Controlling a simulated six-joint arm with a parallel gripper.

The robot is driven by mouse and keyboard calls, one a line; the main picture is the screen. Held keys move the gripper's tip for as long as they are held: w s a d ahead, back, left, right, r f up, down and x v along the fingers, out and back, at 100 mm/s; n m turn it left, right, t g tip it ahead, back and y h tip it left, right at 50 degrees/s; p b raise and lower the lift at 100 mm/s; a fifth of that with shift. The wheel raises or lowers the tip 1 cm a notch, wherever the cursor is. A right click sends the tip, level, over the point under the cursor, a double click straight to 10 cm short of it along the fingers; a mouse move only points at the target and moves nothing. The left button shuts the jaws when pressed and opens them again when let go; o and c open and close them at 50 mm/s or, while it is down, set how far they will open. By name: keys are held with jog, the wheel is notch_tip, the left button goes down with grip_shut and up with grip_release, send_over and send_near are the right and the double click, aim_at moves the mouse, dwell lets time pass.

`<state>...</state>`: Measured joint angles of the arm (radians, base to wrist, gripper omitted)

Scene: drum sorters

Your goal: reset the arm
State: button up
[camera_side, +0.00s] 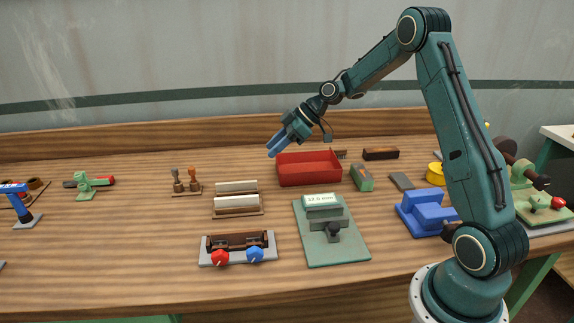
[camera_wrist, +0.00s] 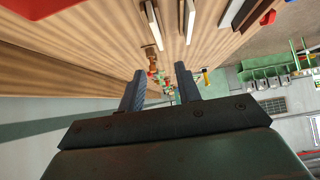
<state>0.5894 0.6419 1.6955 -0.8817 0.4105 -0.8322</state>
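My gripper (camera_side: 277,146) is raised above the workbench, just left of and above the red bin. Its blue fingers point down and to the left. In the wrist view the two fingers (camera_wrist: 160,87) stand apart with a gap between them. Nothing is seen held in the gap. My arm is bent, with its elbow high at the top right of the side view.
Below lie the red bin (camera_side: 309,181), a green scale-like device (camera_side: 345,247), a rack with white bars (camera_side: 237,212) and a red-and-blue-knobbed fixture (camera_side: 205,256). A blue block (camera_side: 428,221) sits near my base. The left middle of the bench (camera_side: 120,230) is clear.

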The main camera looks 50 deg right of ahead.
jog(key=s+a+r+m+g+h, duration=0.1)
jog(key=s+a+r+m+h, duration=0.3)
jog(key=s+a+r, duration=0.85)
jog(key=s+m+h, duration=0.2)
jog(key=s+m, duration=0.3)
jog(key=s, duration=1.7)
jog(key=shift+d+h, duration=0.15)
jog(key=shift+h, duration=0.15)
jog(key=shift+r, duration=0.1)
